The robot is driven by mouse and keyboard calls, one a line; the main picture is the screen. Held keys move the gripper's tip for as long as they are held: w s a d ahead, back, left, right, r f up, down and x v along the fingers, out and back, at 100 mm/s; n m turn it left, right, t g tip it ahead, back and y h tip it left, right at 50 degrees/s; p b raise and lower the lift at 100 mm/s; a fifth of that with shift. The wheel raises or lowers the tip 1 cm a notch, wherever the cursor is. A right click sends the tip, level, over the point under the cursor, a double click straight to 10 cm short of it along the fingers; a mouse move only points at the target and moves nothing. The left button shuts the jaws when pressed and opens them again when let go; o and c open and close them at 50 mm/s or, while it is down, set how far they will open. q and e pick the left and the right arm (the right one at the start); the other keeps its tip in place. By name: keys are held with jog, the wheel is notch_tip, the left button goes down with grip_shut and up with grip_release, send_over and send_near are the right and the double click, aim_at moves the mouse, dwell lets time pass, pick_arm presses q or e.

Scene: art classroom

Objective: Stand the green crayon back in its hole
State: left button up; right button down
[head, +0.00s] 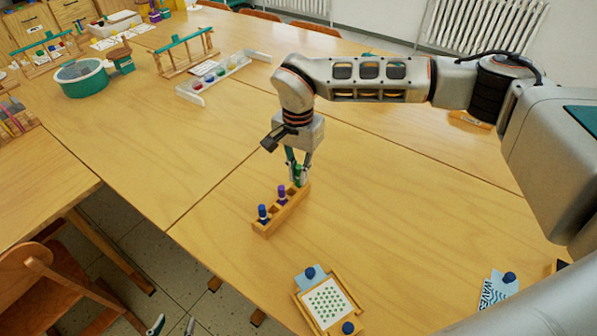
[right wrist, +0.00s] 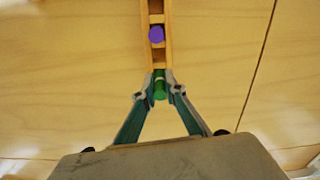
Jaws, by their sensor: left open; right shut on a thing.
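The wooden crayon block (head: 288,212) sits on the table. A blue crayon (head: 263,213) and a purple crayon (head: 282,193) stand in it; the purple one also shows in the right wrist view (right wrist: 156,35). My right gripper (head: 299,178) points down and is shut on the green crayon (head: 298,171) at the block's far end. In the right wrist view the green crayon (right wrist: 160,86) is upright between the fingertips, at the block's near end. Its lower end is hidden, so I cannot tell how deep it sits. My left gripper (head: 172,326) is open, low at the bottom edge, beyond the table.
A card with green dots in a wooden frame (head: 326,304) lies in front of the block. A "WAVES" booklet (head: 493,290) lies at right. A white rack with colour pots (head: 219,76) and a teal tub (head: 82,79) stand farther back. Table around the block is clear.

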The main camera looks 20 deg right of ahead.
pick_arm(q)
jog(key=shift+s+f, duration=0.1)
jog(key=shift+s, duration=0.1)
jog(key=shift+s+f, duration=0.1)
jog(key=shift+s, duration=0.2)
pick_arm(e)
jog(key=shift+f, duration=0.25)
pick_arm(q)
jog(key=shift+w, duration=0.2)
pick_arm(e)
jog(key=c, duration=2)
grip_release()
pick_arm(q)
jog(key=shift+w+r, duration=0.3)
jog(key=shift+w, duration=0.05)
jog(key=shift+s+f, duration=0.1)
jog(key=shift+s, duration=0.1)
